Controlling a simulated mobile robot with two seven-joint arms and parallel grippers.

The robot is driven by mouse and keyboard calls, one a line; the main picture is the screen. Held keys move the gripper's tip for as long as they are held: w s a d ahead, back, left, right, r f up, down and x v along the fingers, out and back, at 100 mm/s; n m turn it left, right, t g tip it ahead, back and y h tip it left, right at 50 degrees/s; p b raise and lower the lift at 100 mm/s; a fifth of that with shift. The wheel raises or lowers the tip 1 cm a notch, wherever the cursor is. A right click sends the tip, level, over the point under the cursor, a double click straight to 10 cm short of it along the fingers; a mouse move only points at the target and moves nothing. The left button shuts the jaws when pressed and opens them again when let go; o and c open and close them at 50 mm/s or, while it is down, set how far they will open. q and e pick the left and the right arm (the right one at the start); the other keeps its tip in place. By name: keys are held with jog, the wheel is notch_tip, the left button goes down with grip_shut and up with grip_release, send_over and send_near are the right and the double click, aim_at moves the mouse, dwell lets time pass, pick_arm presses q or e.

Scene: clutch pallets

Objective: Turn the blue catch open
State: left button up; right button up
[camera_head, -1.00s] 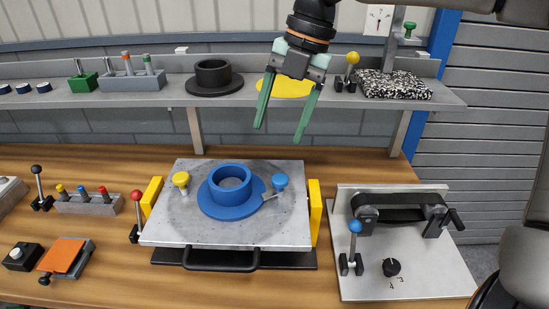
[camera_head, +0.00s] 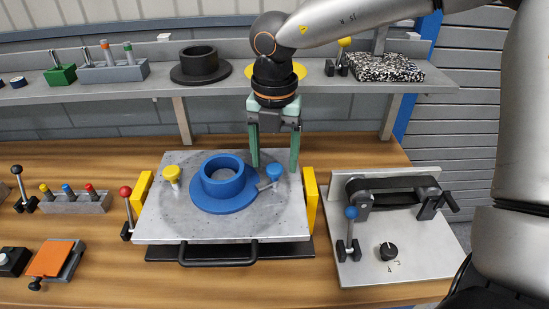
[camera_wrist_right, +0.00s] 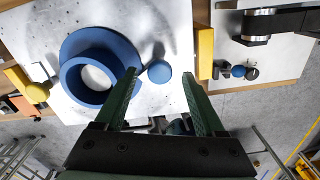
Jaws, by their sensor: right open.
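The blue catch (camera_head: 274,173) has a round blue knob and a short grey lever. It stands on the grey plate (camera_head: 160,228), right of the blue flanged ring (camera_head: 222,186); its lever points toward the ring's flange. In the right wrist view the blue knob (camera_wrist_right: 159,71) lies between and beyond the fingertips. My right gripper (camera_head: 275,170) is open and points down over the plate, its green fingers either side of the knob. Contact cannot be told. A yellow catch (camera_head: 172,174) stands left of the ring. My left gripper is not in view.
Yellow blocks (camera_head: 311,199) flank the plate, and a black handle (camera_head: 218,259) runs along its front. A red-knobbed lever (camera_head: 126,192) stands left. A metal panel (camera_head: 410,261) with a blue-knobbed lever (camera_head: 351,213) is at right. A shelf (camera_head: 130,92) runs behind.

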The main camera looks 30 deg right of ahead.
jog(key=shift+f, duration=0.6)
grip_shut()
